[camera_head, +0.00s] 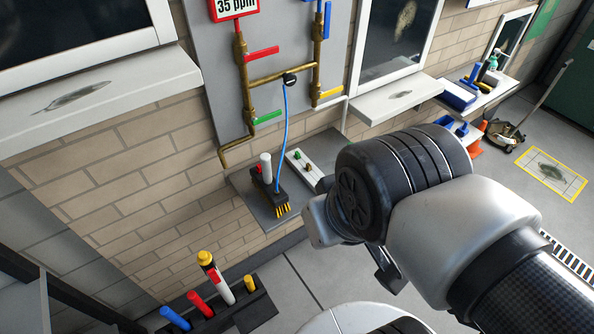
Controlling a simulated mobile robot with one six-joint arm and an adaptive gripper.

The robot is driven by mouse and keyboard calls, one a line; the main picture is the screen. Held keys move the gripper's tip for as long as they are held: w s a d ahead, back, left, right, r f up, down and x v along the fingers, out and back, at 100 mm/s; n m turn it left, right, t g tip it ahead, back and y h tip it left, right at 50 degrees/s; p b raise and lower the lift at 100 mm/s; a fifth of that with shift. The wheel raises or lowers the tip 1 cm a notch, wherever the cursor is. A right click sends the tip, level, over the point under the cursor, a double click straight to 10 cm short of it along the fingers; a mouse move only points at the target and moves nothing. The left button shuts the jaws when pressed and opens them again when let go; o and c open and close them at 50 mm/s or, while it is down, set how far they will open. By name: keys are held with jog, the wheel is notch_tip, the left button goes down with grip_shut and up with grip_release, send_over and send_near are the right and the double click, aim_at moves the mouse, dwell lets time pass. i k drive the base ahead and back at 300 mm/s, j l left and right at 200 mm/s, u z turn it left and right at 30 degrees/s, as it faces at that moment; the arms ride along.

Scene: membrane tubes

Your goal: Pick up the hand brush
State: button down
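I cannot make out the hand brush for sure. Small blue, black and yellow items (484,73) stand on the far right shelf, too small to tell apart. A blue item (455,127) lies on a lower surface below that shelf. My gripper (388,272) is mostly hidden behind my own wrist in the lower middle. Only a dark finger part shows below it, so its opening and any contents are hidden. It appears well in front of the far right shelf.
A wall shelf (243,197) with a black yellow-pronged device (270,190) is left of my wrist. A black rack (240,315) of coloured tubes is at the lower left. An orange cone (478,137) and a long-handled tool (507,136) stand right. Grey floor (500,185) is open.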

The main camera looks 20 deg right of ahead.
aim_at(265, 181)
jog(key=i+l+u, duration=0.3)
jog(key=i+l, duration=0.2)
jog(key=l, duration=0.25)
jog(key=i+l+u, duration=0.2)
jog(key=l, duration=0.25)
